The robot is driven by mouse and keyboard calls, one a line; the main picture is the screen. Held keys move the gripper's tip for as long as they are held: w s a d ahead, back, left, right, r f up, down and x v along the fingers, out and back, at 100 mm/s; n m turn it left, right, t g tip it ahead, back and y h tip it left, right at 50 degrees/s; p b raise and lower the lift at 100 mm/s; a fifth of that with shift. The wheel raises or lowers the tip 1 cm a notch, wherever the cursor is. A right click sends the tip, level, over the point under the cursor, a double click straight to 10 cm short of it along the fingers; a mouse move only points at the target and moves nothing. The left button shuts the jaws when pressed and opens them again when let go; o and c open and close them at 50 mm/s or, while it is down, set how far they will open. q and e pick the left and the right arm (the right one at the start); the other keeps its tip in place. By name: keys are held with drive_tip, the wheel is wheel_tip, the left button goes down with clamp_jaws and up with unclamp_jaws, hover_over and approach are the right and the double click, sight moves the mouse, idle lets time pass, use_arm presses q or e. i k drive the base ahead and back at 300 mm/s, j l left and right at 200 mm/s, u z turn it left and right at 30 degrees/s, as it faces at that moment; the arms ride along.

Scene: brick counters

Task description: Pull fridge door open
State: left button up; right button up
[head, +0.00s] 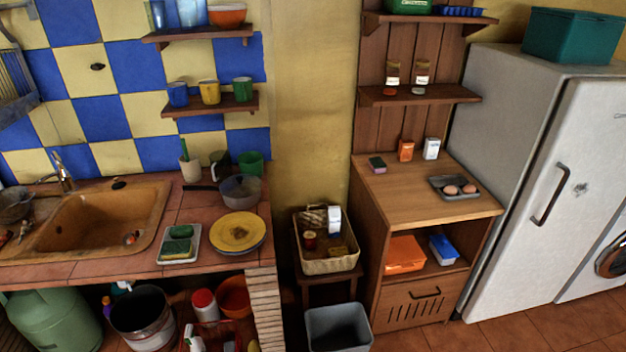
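The fridge (505,110) is a tall white unit at the right of the head view, with its grey side facing me and its door turned to the right. The fridge door (584,130) looks closed against the body. A dark bar handle (550,194) is fixed on the door, slanting, near the door's left edge. Neither of my grippers shows in the head view, so I cannot see how they stand to the handle.
A wooden cabinet (440,190) stands just left of the fridge, with eggs on a tray (448,194). A teal box (571,36) sits on the fridge. A grey bin (338,328) stands on the floor. Tiled floor (560,322) before the fridge is clear.

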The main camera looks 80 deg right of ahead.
sight(575, 184)
drive_tip(key=z, duration=4.5)
